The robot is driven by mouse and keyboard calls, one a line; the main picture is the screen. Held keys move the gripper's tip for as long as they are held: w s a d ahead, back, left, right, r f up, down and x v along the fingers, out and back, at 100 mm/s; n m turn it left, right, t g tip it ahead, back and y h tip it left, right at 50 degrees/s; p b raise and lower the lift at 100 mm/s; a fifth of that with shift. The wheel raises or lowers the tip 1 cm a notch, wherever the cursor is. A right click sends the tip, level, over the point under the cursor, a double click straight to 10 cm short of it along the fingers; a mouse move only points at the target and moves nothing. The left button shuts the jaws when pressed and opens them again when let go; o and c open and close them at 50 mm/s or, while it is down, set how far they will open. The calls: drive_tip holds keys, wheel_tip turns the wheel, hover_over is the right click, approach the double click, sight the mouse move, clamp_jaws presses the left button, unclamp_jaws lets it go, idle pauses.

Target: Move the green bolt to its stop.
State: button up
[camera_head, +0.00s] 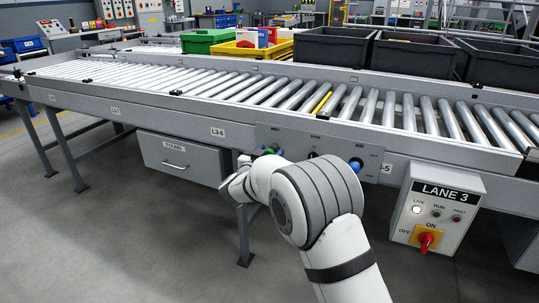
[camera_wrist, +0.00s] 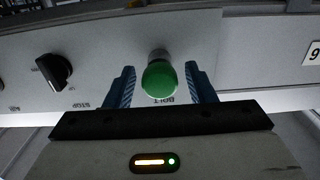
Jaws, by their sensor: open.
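The green bolt (camera_wrist: 160,79) is a round green knob on a short metal shaft, set in a grey panel. In the wrist view it stands between the two blue fingers of my gripper (camera_wrist: 162,74), with a visible gap on each side. My gripper is open and not closed on the bolt. The word BOLT is printed upside down beside it. In the head view the green bolt (camera_head: 270,151) shows small at the panel's left end, just beyond my white arm. My fingertips are hard to make out there.
A black rotary knob (camera_wrist: 54,71) sits beside the bolt on the panel. A blue knob (camera_head: 355,165) is farther right on the same panel. A drawer (camera_head: 180,158) hangs to the left under the roller conveyor (camera_head: 230,85). The Lane 3 switch box (camera_head: 437,208) stands right.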

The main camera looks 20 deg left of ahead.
sight(268, 154)
drive_tip(key=shift+c, duration=0.5)
drive_tip(key=c, duration=0.8)
drive_tip(key=s, duration=0.1)
drive_tip(key=s+p, duration=0.1)
drive_tip(key=shift+s+a+r, duration=0.15)
drive_tip(key=shift+s, duration=0.25)
drive_tip(key=shift+c, duration=0.2)
drive_tip(key=shift+s+f, duration=0.2)
drive_tip(key=shift+f, duration=0.1)
drive_tip(key=o, duration=0.9)
drive_tip(key=shift+r, duration=0.1)
drive_tip(key=shift+o, duration=0.2)
